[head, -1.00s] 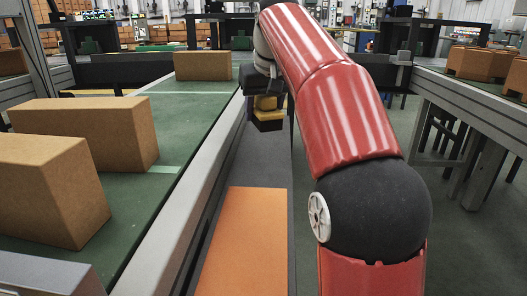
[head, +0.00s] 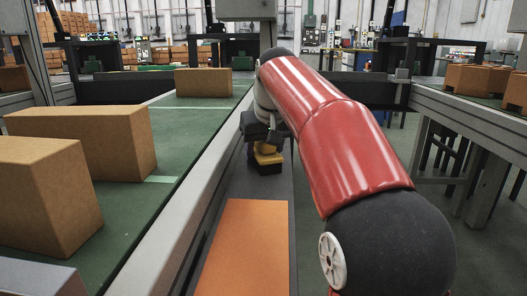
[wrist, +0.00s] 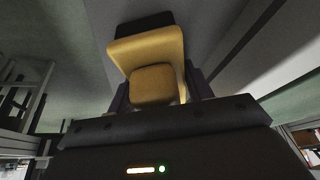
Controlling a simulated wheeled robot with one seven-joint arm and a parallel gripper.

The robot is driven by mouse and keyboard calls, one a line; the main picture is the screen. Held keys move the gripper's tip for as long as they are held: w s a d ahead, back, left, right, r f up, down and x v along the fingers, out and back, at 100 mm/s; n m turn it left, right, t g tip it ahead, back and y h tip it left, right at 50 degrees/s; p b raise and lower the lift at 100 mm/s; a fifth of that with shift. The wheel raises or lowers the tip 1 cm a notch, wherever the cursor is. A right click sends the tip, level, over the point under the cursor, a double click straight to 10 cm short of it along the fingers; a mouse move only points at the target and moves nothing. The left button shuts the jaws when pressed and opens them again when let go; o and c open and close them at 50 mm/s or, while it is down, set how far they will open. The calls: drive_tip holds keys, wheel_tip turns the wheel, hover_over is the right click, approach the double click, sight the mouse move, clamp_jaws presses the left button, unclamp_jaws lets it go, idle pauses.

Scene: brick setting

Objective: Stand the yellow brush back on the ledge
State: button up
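The yellow brush (head: 266,156) has a yellow body and a dark base. In the head view it hangs about upright below my gripper (head: 265,140), over the far part of the grey ledge (head: 257,187). In the wrist view the brush (wrist: 150,50) sits between the two dark fingers of my gripper (wrist: 157,92), which are shut on its handle block. Its dark base points away from the gripper. Whether the base touches the ledge I cannot tell. The far side of the brush is hidden.
An orange panel (head: 245,250) lies on the nearer ledge. A grey rail (head: 190,190) runs along the ledge's left side, beside a green conveyor (head: 190,120) with several brown blocks (head: 90,140). Another conveyor (head: 470,110) stands at the right. Ledge between brush and panel is bare.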

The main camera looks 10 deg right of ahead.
drive_tip(key=o, duration=0.4)
drive_tip(key=shift+c, duration=0.2)
drive_tip(key=shift+r, duration=0.35)
drive_tip(key=p+v, duration=0.3)
drive_tip(key=v, duration=0.8)
drive_tip(key=shift+s+r+p, duration=0.15)
drive_tip(key=shift+r+p, duration=0.15)
drive_tip(key=shift+p, duration=0.1)
